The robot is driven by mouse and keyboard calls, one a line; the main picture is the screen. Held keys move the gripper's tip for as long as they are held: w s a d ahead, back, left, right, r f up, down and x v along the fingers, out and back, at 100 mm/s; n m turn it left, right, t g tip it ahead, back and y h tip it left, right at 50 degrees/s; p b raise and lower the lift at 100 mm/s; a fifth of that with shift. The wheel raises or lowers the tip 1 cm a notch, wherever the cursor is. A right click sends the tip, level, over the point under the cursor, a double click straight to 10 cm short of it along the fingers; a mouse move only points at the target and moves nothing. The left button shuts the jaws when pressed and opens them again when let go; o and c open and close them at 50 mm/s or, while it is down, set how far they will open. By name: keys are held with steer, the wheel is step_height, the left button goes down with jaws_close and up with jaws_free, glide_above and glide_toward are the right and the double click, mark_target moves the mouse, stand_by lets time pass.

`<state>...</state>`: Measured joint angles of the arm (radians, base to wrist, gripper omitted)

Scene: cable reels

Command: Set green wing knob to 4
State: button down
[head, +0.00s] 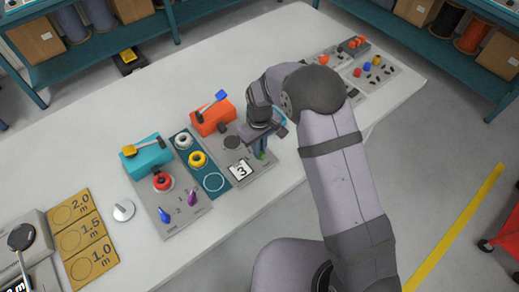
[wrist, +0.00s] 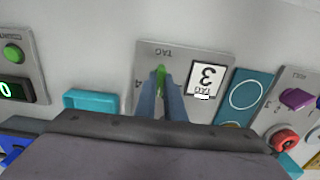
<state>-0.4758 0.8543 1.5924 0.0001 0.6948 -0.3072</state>
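The green wing knob (wrist: 161,78) shows as a narrow strip between my two blue fingertips in the wrist view. My gripper (wrist: 162,84) has one finger on each side of the wing, close against it, with no clear gap. In the head view my gripper (head: 261,150) reaches down onto the grey panel (head: 263,172), and only a bit of green shows. The panel is marked TAG, and a printed 4 (wrist: 138,84) lies left of the knob in the wrist view. The knob's pointer is hidden. A white card (wrist: 207,79) beside it reads 3.
A blue ring panel (wrist: 245,95) and a panel with a purple knob (wrist: 297,98) stand on the card's side. A teal frame (wrist: 90,98) and a green button (wrist: 13,53) lie on the other side. An orange clamp box (head: 213,118) stands close behind.

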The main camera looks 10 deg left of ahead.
steer(key=m, duration=1.2)
steer(key=shift+p, duration=0.35)
steer(key=c, duration=1.9)
jaws_free()
steer(key=shift+o, duration=0.2)
step_height(320, 180, up, 7)
steer(key=p, duration=0.5)
